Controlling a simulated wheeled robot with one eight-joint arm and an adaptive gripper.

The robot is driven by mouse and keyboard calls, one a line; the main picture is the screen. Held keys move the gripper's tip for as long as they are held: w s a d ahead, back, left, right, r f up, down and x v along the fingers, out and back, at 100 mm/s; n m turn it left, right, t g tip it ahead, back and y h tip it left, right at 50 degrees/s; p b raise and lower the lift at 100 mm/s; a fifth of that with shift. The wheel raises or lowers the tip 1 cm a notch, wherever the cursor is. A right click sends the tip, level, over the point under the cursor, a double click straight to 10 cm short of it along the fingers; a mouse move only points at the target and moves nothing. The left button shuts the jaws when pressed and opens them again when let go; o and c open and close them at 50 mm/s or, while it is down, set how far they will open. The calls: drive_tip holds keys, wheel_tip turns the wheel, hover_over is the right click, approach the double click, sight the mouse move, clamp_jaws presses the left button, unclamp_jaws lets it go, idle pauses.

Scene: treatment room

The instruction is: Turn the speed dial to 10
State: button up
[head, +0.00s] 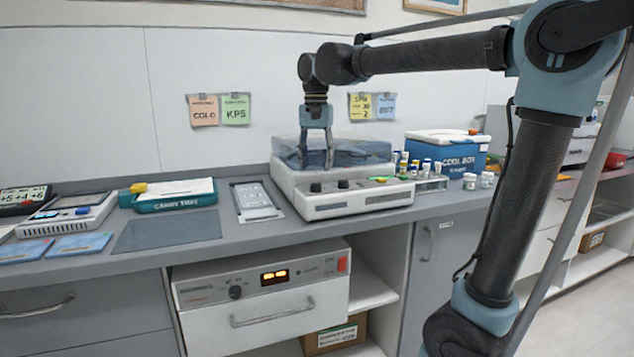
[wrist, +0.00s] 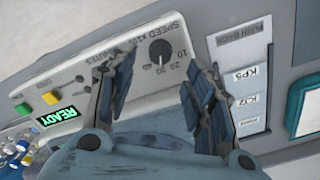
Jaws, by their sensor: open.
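The speed dial (wrist: 160,52) is a dark round knob on the machine's pale front panel, marked "SPEED x100" with 10, 20 and 30 around it. Its exact setting is too small to read surely. In the head view the speed dial (head: 316,187) is the left of two dark knobs on the white machine (head: 358,203) with a translucent blue lid. My gripper (head: 316,167) points down above and behind the knobs. In the wrist view my gripper (wrist: 158,78) is open and empty, its fingers apart, with the dial visible beyond the gap. The left finger partly covers the second knob's area.
The panel also has a green button (wrist: 22,108), a yellow button (wrist: 50,97) and a lit "READY" display (wrist: 59,119). Small vials (head: 425,168) and a blue cool box (head: 447,152) stand right. A labelled plate (head: 256,201) lies left of the machine.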

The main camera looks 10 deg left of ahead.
sight(316, 179)
drive_tip(key=shift+f, duration=3.1)
drive_tip(key=c, duration=1.1)
